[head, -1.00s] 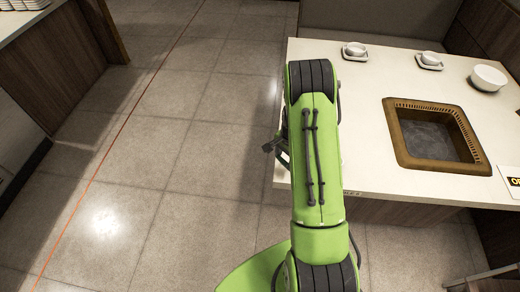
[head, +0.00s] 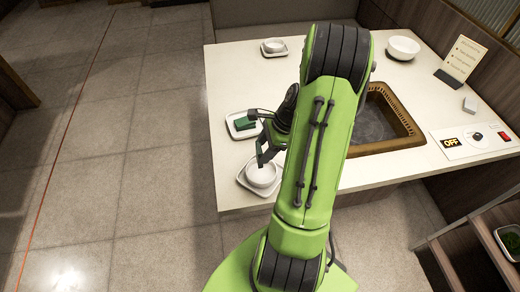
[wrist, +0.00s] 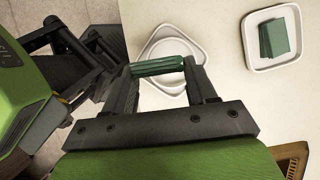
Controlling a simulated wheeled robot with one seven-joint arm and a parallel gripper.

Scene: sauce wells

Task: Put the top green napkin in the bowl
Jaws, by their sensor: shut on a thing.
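My gripper (wrist: 160,65) is shut on a green napkin (wrist: 158,67), held between the two fingertips in the wrist view. A white bowl (wrist: 166,48) on a white saucer lies beyond and partly behind the napkin there. In the head view, my gripper (head: 262,148) is above the front-left corner of the table, just over the bowl (head: 261,174). The held napkin looks above the bowl, not resting in it. Another green napkin (head: 245,124) lies on a white tray (head: 233,133); it also shows at the upper right of the wrist view (wrist: 273,38).
A control panel (head: 470,141) is at the right. My arm hides part of the table. The floor at left is clear.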

